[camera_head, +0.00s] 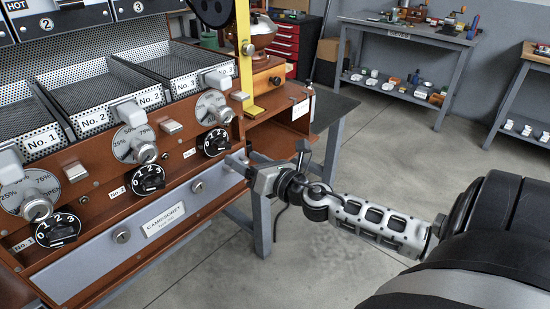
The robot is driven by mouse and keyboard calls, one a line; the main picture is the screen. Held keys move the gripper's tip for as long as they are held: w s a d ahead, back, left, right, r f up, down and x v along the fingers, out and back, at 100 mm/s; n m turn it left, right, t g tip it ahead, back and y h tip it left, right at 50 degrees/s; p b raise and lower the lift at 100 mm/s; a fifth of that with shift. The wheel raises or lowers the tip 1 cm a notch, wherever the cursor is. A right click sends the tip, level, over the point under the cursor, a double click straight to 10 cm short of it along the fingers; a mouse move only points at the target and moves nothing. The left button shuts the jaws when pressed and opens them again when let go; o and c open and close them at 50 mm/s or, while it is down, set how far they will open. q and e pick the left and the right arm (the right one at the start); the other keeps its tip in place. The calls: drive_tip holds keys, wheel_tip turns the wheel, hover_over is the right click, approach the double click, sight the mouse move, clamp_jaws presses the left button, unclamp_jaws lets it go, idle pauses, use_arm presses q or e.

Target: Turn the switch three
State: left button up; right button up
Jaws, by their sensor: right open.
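My left gripper is not in view.
Grey percent dials (213,108) sit above the switches, below perforated trays (95,92). A yellow upright bar (244,55) rises behind the panel's right end. A grey workbench (405,30) stands at the back. The floor (350,165) around my right arm is clear.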

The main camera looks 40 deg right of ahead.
drive_tip(key=s+b, duration=0.2)
drive_tip(key=s, duration=0.7)
drive_tip(key=shift+d, duration=0.35)
drive_tip(key=shift+s, duration=0.1)
